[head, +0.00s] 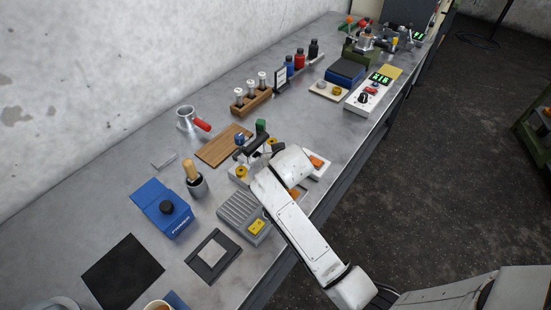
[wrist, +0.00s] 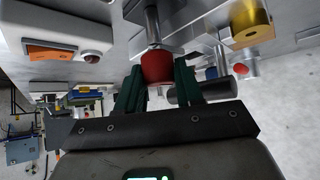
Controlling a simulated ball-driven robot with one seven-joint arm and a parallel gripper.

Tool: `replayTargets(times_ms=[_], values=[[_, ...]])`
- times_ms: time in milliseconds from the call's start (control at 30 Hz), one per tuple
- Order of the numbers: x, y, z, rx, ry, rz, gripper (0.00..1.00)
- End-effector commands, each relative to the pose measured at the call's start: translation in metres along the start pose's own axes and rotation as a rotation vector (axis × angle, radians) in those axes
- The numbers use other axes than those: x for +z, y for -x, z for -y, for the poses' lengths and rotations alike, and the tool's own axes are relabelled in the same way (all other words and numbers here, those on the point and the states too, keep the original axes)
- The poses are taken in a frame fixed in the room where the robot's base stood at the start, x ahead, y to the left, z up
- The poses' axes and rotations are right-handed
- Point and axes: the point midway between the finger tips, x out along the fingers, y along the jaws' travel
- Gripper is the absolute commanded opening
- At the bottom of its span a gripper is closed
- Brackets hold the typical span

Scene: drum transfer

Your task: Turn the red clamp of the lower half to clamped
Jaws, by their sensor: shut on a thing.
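In the wrist view a red cylindrical clamp grip (wrist: 157,67) sits on the end of a metal rod, between the two green fingers of my gripper (wrist: 160,82). The fingers are shut on it. A second red knob (wrist: 241,69) and a blue one beside it show farther right. My white arm covers much of the fixture, and the red grip is hidden there.
A wooden board (head: 222,145) and a red-handled metal cup (head: 188,117) lie behind the fixture. A grey ribbed box (head: 238,211) and a blue box (head: 165,216) stand nearer.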

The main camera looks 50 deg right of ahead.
Motion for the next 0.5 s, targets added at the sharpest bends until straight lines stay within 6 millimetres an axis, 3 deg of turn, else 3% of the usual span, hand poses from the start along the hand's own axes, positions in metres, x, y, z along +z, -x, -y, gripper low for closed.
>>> replayTargets(times_ms=[500], values=[[-0.0055, 0.0006, 0.0033, 0.081, -0.094, -0.012, 0.06]])
